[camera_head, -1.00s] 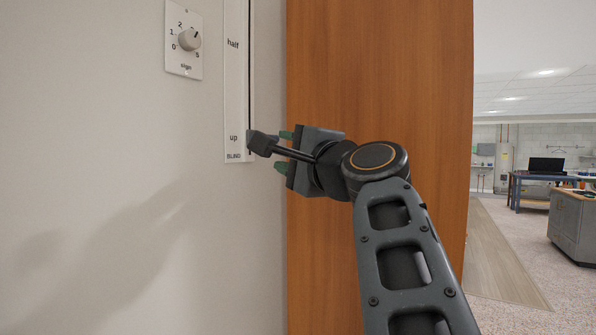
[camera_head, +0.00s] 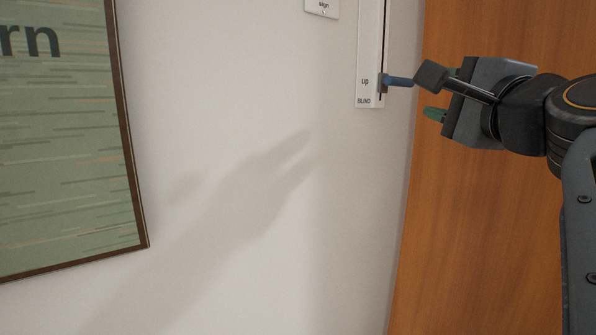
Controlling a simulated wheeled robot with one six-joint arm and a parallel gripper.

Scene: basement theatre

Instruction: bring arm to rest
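My gripper (camera_head: 442,94) is at the upper right, in front of the wood panel, with its green-tipped fingers spread apart and nothing seen between them. A dark block on a rod, part of my arm's end, covers some of the upper finger. Just left of it, the blind slider's blue handle (camera_head: 399,81) sticks out from the white slider plate (camera_head: 368,50), level with the "up" mark. The handle's right end lies close to the dark block in the picture; I cannot tell whether they touch. My arm runs off the right edge.
A brown-framed green poster (camera_head: 65,150) hangs on the pale wall at the left. The bottom of the sign dial plate (camera_head: 322,7) shows at the top. The orange wood panel (camera_head: 440,230) stands behind my gripper.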

